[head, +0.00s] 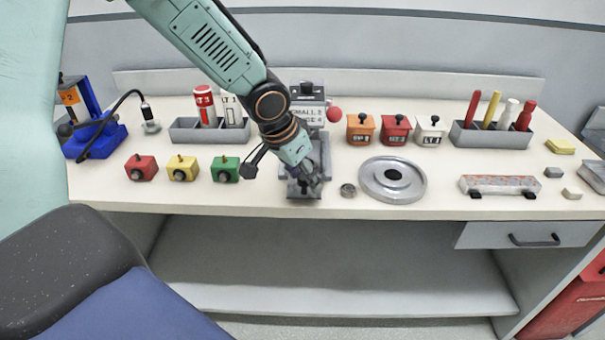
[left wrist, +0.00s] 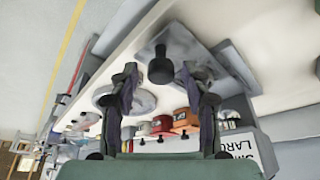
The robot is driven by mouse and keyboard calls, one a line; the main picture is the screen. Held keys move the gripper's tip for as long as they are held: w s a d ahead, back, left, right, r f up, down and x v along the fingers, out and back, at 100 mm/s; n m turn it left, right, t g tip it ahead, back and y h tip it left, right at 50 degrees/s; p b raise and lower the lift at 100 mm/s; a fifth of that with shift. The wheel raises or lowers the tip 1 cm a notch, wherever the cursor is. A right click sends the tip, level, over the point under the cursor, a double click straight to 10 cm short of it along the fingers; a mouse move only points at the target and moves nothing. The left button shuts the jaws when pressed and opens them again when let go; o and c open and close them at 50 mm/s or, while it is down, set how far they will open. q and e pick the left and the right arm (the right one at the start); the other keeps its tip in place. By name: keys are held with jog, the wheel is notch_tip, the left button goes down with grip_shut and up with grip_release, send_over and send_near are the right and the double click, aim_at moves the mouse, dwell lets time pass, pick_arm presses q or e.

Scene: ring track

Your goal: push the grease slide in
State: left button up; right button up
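The grease station with the "SMALL" and "LARGE" label (head: 308,108) stands at the middle of the bench. Its grey slide (head: 304,194) reaches towards the bench's front edge and is partly hidden by my left gripper (head: 310,178). In the left wrist view the slide's metal plate (left wrist: 180,42) carries an upright black knob (left wrist: 160,66). My left gripper (left wrist: 160,85) is open there, with its two fingers spread on either side of the knob and a gap to each. My right gripper is in neither view.
Orange, red and white lidded boxes (head: 395,129) stand behind the plate. A red ball (head: 334,114) sticks out beside the station.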

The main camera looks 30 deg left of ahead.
pick_arm(q)
jog(key=shift+c, duration=0.8)
jog(key=shift+a, duration=0.1)
jog(key=c, duration=0.4)
grip_shut()
